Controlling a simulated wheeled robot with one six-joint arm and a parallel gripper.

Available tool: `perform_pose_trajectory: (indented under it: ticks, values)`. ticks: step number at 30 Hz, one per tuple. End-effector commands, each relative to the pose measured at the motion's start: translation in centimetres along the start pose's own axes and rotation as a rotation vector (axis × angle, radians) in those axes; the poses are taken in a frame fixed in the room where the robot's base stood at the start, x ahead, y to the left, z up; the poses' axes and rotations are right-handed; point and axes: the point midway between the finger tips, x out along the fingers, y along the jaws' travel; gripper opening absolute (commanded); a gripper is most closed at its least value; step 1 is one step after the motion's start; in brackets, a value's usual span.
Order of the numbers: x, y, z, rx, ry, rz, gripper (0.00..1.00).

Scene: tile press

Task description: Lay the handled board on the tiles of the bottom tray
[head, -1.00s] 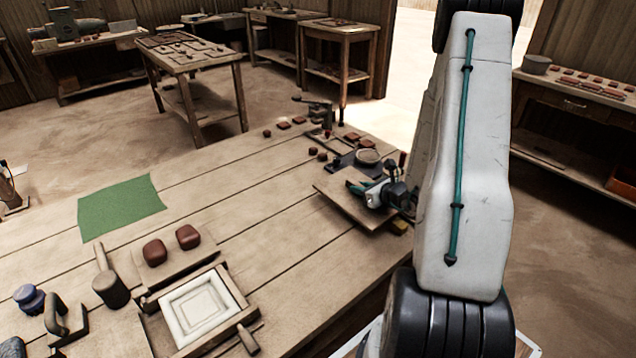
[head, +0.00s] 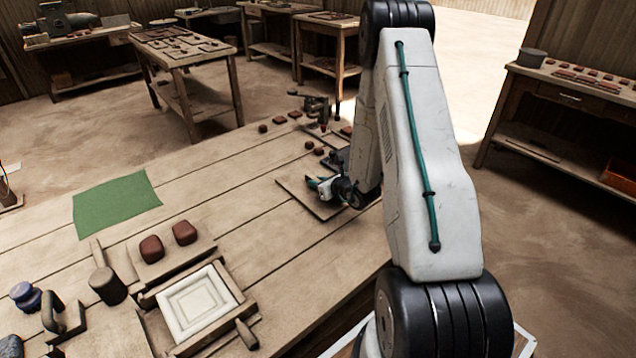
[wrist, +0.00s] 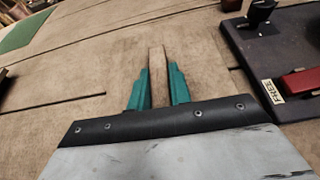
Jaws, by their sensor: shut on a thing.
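The handled board (head: 297,188) is a flat tan wooden panel over the right part of the workbench in the head view. My gripper (head: 322,187) is at the board, partly hidden behind my arm. In the wrist view my gripper (wrist: 159,88) has its two teal fingers on either side of the board's narrow wooden handle (wrist: 157,62), shut on it. I cannot tell whether the board touches the bench or hangs just above it.
The workbench (head: 235,225) has clear planks in the middle. A green cloth (head: 117,203), a mallet (head: 107,284), red-brown blocks (head: 152,248) and a framed white mould (head: 197,302) lie left. A dark plate (wrist: 285,62) with a red piece is close right in the wrist view.

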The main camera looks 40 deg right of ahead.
Motion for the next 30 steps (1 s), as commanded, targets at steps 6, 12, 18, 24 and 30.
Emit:
perform_pose_trajectory:
  ticks: [6, 12, 18, 24, 30]
  values:
    - [0.0, -0.1, 0.1, -0.001, -0.003, -0.001, 0.00]
    - [0.1, -0.1, -0.2, -0.001, -0.002, -0.001, 0.39]
    - [0.1, -0.1, -0.2, -0.001, -0.002, -0.001, 0.42]
    - [-0.4, -0.1, 0.0, 0.000, -0.001, -0.002, 0.42]
    - [-4.0, -0.2, 0.1, 0.001, -0.001, -0.004, 0.42]
